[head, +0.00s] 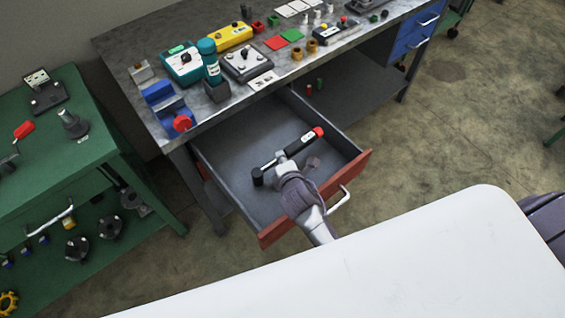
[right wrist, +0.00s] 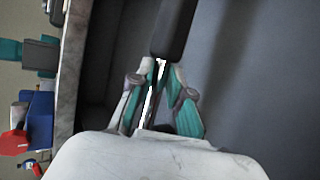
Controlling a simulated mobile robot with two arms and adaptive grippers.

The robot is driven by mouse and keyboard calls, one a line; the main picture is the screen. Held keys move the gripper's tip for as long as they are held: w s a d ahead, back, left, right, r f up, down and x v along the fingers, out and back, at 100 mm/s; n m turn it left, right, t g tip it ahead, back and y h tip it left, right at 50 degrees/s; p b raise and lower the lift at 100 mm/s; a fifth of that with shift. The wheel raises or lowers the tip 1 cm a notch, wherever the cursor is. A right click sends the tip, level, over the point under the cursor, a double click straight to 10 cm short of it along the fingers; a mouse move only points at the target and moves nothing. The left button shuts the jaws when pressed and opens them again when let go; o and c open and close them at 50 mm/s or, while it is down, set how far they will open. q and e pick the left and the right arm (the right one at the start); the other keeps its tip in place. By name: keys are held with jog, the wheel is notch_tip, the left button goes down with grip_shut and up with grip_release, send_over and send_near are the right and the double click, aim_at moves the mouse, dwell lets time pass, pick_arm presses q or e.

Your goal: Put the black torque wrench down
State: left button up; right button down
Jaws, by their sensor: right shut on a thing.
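The black torque wrench (head: 303,141) has a black handle with a red end and a dark head at its lower left. It also shows in the right wrist view (right wrist: 175,30). My right gripper (head: 284,160) is shut on its thin metal shaft, between handle and head. In the right wrist view the two green-padded fingers (right wrist: 158,85) close around the shaft. The wrench shows over the open drawer (head: 233,142) with the red front. I cannot tell whether it touches the drawer floor. My left gripper is not in view.
The drawer's grey floor looks bare around the wrench. The workbench (head: 130,50) above holds a blue stand (head: 165,100), a teal bottle (head: 208,60) and several other items. A green table (head: 70,160) stands at the left. The drawer handle (head: 340,200) juts out in front.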

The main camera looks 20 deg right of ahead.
jog(key=shift+f, duration=0.75)
jog(key=shift+f, duration=0.15)
jog(key=c, duration=1.1)
grip_release()
jog(key=shift+r, duration=0.2)
jog(key=v, duration=0.7)
jog(key=shift+s, duration=0.2)
